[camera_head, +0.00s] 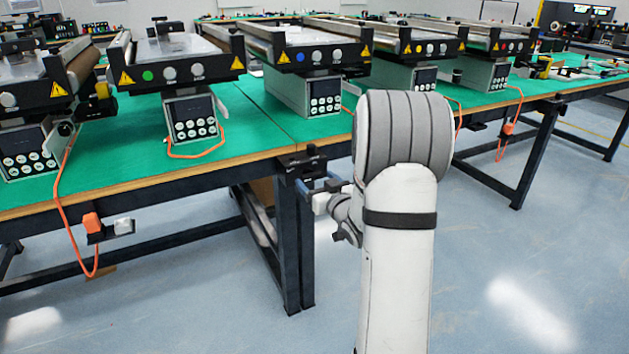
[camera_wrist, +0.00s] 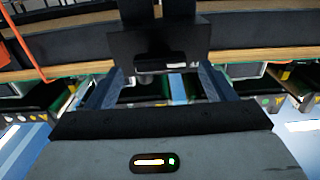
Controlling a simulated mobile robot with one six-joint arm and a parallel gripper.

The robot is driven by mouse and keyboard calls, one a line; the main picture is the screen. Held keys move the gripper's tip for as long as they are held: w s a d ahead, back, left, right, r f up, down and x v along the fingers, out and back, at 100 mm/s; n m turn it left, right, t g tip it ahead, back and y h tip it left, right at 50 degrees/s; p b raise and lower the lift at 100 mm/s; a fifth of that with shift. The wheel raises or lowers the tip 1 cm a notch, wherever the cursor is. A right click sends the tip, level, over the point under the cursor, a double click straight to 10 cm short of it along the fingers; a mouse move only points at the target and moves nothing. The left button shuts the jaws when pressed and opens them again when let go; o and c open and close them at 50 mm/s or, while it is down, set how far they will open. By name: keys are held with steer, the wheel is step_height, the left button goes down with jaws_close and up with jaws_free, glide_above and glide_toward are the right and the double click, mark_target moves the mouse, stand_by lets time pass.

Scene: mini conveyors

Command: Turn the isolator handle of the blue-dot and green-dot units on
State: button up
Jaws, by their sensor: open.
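The green-dot unit (camera_head: 147,75) is a mini conveyor at the left, with two pale round knobs and a keypad box (camera_head: 190,117) below. The blue-dot unit (camera_head: 300,57) stands in the middle, with similar knobs and a keypad box (camera_head: 323,95). I cannot make out which part is the isolator handle or how it is set. My gripper (camera_head: 312,182) is low in front of the table edge, below and right of the green-dot unit, partly hidden by my arm. In the wrist view my gripper (camera_wrist: 160,88) is open and its fingers are apart with nothing seen held.
The green table (camera_head: 120,165) has a wooden front edge and black legs. Orange cables (camera_head: 62,190) hang over the edge. Floor (camera_head: 530,260) at the right is clear.

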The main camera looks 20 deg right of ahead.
steer(key=shift+w, duration=1.15)
steer(key=c, duration=0.9)
steer(key=shift+d, duration=0.1)
steer(key=shift+c, duration=0.4)
